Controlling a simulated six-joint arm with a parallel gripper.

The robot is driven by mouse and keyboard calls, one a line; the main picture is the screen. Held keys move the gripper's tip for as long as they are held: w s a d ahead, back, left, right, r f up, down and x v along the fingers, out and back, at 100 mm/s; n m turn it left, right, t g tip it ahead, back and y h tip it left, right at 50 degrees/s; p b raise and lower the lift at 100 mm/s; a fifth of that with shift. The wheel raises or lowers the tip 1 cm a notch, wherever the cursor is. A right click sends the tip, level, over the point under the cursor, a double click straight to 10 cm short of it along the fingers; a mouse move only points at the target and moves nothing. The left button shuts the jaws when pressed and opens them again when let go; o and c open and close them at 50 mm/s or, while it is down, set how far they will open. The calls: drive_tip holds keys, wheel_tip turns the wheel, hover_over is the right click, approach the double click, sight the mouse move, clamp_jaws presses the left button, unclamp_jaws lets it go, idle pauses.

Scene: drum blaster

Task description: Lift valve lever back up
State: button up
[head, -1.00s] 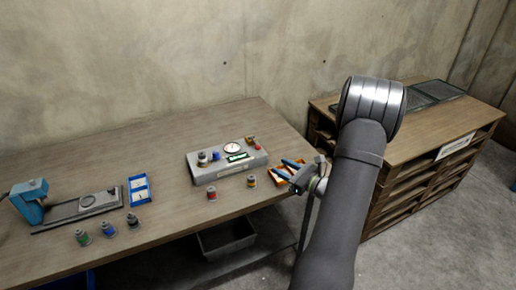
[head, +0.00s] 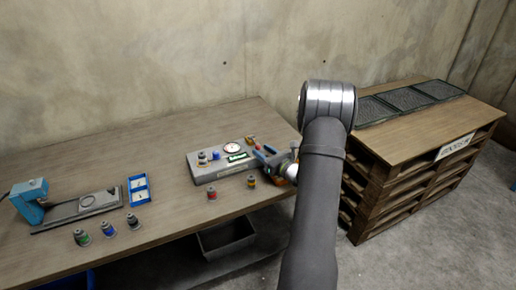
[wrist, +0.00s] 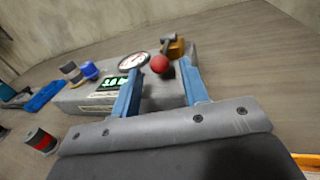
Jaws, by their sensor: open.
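The valve (wrist: 176,46) is a small brass-coloured block with a dark handle, at the right end of the grey test box (wrist: 95,97); it also shows in the head view (head: 250,138). A red ball knob (wrist: 160,63), seemingly the lever's end, sits just in front of it, low at the box's right end. My gripper (wrist: 160,72) is open, its two blue fingers pointing toward the knob. In the wrist view the knob appears between the fingertips; I cannot tell whether it is touched. In the head view my gripper (head: 264,153) is at the box's right end.
The box carries a round gauge (head: 232,148), a green display (head: 238,157) and small canisters. Several canisters stand on the table (head: 170,180) in front. A pallet stack (head: 420,140) stands right.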

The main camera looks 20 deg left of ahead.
sight(258, 146)
drive_tip(key=shift+x, duration=1.8)
clamp_jaws()
